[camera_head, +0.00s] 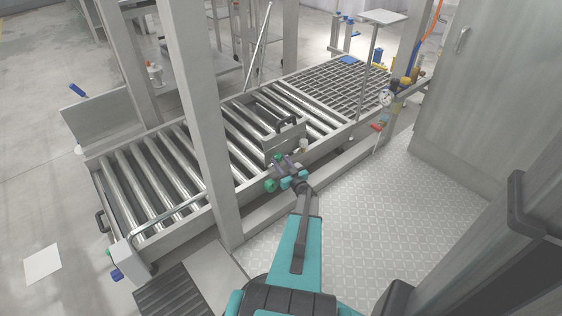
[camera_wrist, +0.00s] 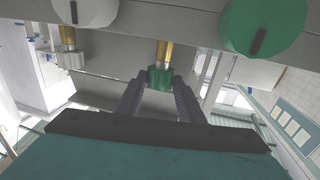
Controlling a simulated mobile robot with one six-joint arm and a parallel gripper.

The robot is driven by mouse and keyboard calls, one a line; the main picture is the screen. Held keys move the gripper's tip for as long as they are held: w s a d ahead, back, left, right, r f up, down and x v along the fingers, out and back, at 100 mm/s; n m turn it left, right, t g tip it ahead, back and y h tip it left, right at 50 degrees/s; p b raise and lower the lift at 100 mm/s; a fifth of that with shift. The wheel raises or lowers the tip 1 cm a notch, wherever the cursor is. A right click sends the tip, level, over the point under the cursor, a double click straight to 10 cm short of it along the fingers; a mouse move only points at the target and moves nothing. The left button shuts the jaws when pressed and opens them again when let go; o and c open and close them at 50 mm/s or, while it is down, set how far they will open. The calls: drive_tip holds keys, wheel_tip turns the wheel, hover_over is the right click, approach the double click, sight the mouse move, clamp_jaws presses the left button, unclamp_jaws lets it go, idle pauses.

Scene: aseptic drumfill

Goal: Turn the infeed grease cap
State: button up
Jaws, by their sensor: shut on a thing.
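The grease cap (camera_wrist: 160,77) is a small green ribbed cap on a brass stem, seen at the upper middle of the wrist view. My gripper (camera_wrist: 159,90) has its two dark fingers on either side of this cap, shut on it. In the head view my gripper (camera_head: 284,166) is at the side of the roller conveyor, with a small green part (camera_head: 278,157) at its tips. I cannot tell the cap's turned angle. Part of its sides is hidden by the fingers.
A larger green knob (camera_wrist: 262,25) with a dark slot is close at the upper right of the wrist view; a white slotted knob (camera_wrist: 88,12) is at the upper left. The roller conveyor (camera_head: 150,175) and a grey post (camera_head: 208,120) stand left of my arm. Chequered floor (camera_head: 345,215) is clear.

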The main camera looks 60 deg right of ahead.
drive_tip(key=o, duration=0.8)
drive_tip(key=shift+s+d, duration=0.15)
drive_tip(key=shift+o, duration=1.2)
drive_tip(key=p+v, duration=0.3)
drive_tip(key=v, duration=1)
drive_tip(key=shift+s+a, duration=0.25)
drive_tip(key=shift+s, duration=0.05)
